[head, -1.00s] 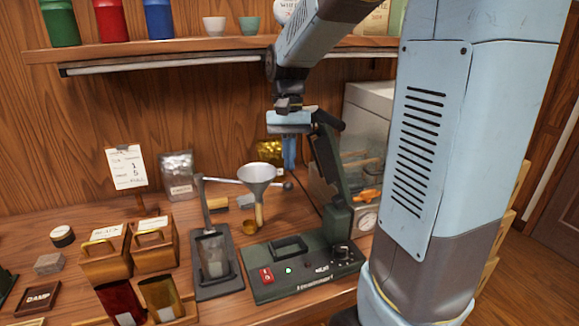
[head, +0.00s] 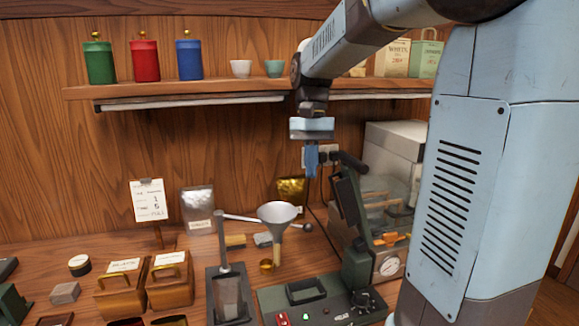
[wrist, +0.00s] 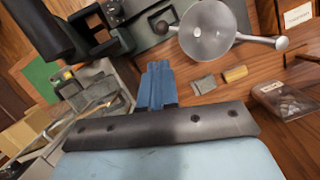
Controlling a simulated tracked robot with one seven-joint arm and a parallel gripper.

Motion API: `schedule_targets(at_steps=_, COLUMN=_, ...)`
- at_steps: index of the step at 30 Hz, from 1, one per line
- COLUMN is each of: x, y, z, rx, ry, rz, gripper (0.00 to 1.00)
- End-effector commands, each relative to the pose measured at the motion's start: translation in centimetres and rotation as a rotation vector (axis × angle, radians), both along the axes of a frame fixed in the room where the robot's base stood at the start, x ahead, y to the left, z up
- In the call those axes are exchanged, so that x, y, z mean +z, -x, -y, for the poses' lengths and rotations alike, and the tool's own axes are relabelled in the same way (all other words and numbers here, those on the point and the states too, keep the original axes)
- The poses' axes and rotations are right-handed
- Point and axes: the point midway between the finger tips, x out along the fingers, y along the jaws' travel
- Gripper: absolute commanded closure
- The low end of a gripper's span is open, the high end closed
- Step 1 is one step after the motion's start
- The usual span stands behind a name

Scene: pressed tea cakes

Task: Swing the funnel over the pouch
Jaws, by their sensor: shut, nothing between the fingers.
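The grey metal funnel (head: 278,213) hangs on a swing rod from an upright post, over bare table right of the pouch stand. A ball knob (head: 308,227) ends the rod beyond it. The pale pouch (head: 229,297) stands upright in a dark stand (head: 213,286) at the foot of the post, apart from the funnel. In the wrist view, the funnel (wrist: 208,32) and its knob (wrist: 161,27) lie past my fingertips. My gripper (head: 311,175), also in the wrist view (wrist: 157,66), is shut and empty, above and behind the funnel, touching nothing.
The green sealer (head: 318,302) with a raised arm (head: 350,205) stands right of the funnel. Wooden boxes (head: 170,280) stand left. A silver bag (head: 198,210) and gold bag (head: 291,191) stand near the wall. A shelf (head: 180,92) is above.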

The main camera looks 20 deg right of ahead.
Motion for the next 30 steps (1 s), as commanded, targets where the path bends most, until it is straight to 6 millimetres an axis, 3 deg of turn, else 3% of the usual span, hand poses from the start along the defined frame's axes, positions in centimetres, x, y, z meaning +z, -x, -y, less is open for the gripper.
schedule_targets(at_steps=5, x=-1.5, y=0.3, z=-0.2, rx=0.001, ry=0.000, rz=-0.003, gripper=1.00)
schedule_targets(at_steps=19, x=-8.0, y=1.5, z=-0.9, rx=0.000, ry=-0.001, rz=-0.003, gripper=1.00)
schedule_targets(at_steps=25, x=-9.2, y=1.7, z=-1.0, rx=0.002, ry=-0.001, rz=0.000, gripper=1.00)
schedule_targets(at_steps=30, x=-8.6, y=1.7, z=-1.2, rx=0.030, ry=-0.006, rz=0.045, gripper=1.00)
